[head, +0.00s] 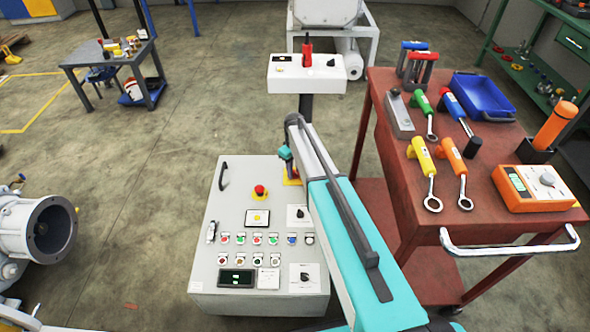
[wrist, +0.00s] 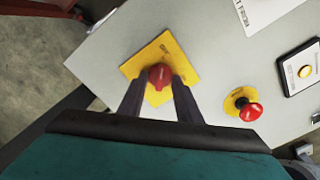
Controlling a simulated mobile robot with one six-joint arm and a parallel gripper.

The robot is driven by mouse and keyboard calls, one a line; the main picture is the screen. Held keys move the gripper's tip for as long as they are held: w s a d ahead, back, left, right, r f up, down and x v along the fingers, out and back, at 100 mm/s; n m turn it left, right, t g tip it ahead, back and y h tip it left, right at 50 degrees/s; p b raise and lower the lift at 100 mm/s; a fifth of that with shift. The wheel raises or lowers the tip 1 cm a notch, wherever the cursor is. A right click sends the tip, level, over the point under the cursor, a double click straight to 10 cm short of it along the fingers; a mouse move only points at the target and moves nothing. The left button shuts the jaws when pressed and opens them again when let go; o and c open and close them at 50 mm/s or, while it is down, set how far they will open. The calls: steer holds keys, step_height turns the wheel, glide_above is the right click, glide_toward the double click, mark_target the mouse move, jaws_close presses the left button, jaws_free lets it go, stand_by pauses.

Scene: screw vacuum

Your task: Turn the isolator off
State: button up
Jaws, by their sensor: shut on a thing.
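The isolator is a red knob (wrist: 160,76) on a square yellow plate (wrist: 152,50) near the edge of the grey control panel. My gripper (wrist: 161,82) reaches down to it with one dark finger on each side of the knob, shut on it. Which way the knob's handle points is hard to tell, and its lower part is hidden between the fingers. In the head view my arm covers nearly all of the isolator, and only a sliver of its yellow plate (head: 289,180) shows.
A red emergency stop button (head: 260,190) on a yellow base stands close by on the control panel (head: 215,205), above rows of coloured buttons. A red tool trolley (head: 465,210) stands at right; open floor lies left.

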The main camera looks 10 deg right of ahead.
mark_target(294, 171)
steer(key=shift+s, duration=0.1)
steer(key=o, duration=1)
steer(key=shift+r, duration=0.15)
step_height(294, 171, up, 14)
steer(key=shift+f, duration=0.25)
steer(key=shift+r, duration=0.1)
stand_by(0.4)
